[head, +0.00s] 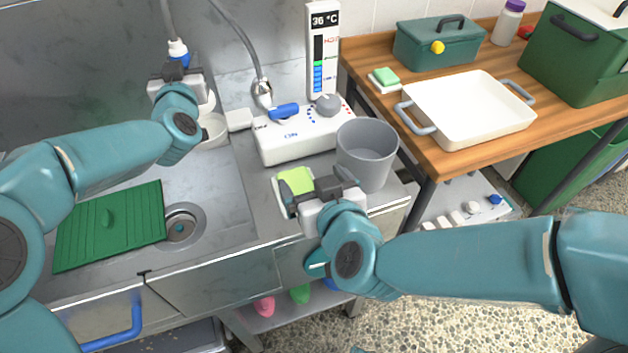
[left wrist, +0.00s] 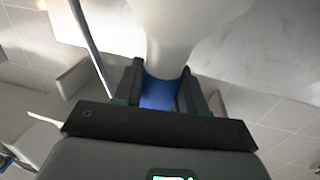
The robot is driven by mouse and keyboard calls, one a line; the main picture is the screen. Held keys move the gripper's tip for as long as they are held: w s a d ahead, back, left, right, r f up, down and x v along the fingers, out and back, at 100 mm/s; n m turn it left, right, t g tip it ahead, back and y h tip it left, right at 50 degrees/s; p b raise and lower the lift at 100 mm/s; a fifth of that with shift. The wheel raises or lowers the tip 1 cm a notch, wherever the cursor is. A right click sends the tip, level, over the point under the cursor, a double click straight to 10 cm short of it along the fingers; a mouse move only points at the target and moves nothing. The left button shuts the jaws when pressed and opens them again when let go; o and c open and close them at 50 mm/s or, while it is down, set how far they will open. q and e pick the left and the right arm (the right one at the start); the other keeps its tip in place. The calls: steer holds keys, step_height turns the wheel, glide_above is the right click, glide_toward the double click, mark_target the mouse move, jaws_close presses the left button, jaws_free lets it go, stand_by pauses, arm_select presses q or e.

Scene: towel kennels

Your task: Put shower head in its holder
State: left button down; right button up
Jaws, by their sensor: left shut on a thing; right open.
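My left gripper (head: 182,68) is shut on the blue collar (left wrist: 160,93) of the white shower head (head: 178,47) above the sink's back edge. A grey hose rises from its top end. In the left wrist view the white body (left wrist: 185,28) widens away from the collar. A white round piece (head: 214,131) shows below the gripper, partly behind my arm; I cannot tell whether it belongs to the shower head or the holder. No holder is clearly identifiable. My right gripper (head: 316,187) is open over the counter, close to a yellow-green sponge (head: 296,180).
A white mixer box (head: 285,146) with a blue lever stands on the counter; a second hose end (head: 263,92) meets it. A white block (head: 238,120) sits left of it. A grey bucket (head: 367,150) stands near my right gripper. A green board (head: 108,225) lies in the sink.

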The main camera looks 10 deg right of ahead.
arm_select(q)
steer(key=shift+f+b, duration=0.4)
steer(key=shift+f, duration=0.35)
arm_select(e)
steer(key=shift+f, duration=0.7)
